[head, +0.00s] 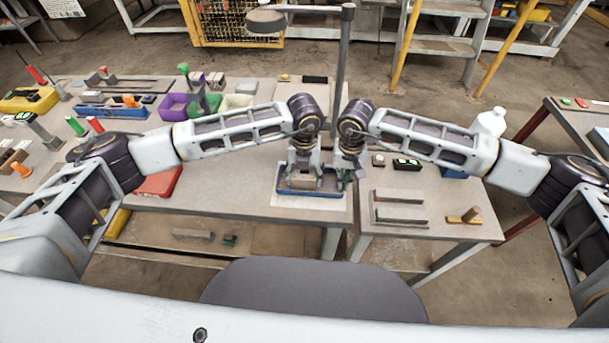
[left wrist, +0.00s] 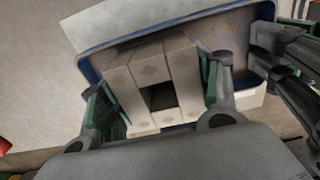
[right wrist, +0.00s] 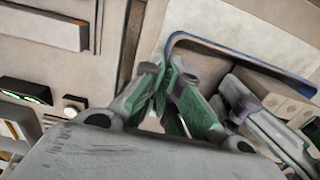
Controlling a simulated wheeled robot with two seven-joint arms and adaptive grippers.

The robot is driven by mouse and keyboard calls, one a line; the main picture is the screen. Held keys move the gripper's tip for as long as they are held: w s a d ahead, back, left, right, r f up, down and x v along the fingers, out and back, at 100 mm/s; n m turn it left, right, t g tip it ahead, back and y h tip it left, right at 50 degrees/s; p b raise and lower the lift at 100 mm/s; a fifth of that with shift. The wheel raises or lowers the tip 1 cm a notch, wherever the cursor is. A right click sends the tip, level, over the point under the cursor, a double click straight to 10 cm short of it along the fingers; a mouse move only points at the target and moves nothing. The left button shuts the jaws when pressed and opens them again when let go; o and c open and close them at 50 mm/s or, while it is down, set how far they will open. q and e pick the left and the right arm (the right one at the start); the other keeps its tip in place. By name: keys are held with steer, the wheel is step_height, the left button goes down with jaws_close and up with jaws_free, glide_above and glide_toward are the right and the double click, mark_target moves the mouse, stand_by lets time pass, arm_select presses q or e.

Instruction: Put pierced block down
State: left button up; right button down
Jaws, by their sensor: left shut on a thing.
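The pierced block (left wrist: 150,68) is pale grey with a dark square opening facing the left wrist camera. My left gripper (left wrist: 158,105) is shut on it, one green-padded finger on each side. The block is over or inside a blue-rimmed tray (head: 310,194); I cannot tell whether its underside touches the tray floor. In the head view my left gripper (head: 306,172) partly covers the block. My right gripper (head: 346,180) is at the tray's right end. In the right wrist view its green fingertips (right wrist: 165,75) meet with nothing between them, beside the block.
To the right on the table lie grey bars (head: 400,196), a small brown piece (head: 465,216) and a black device (head: 407,164). A red case (head: 158,183) and purple bin (head: 173,105) are to the left. A grey post (head: 342,60) stands behind the grippers.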

arm_select(q)
steer(key=shift+f, duration=0.25)
steer(key=shift+f, duration=0.1)
steer(key=o, duration=1.2)
steer(key=shift+o, duration=0.2)
step_height(320, 180, up, 12)
stand_by(0.4)
arm_select(e)
steer(key=c, duration=1.6)
jaws_free()
steer(key=shift+o, duration=0.2)
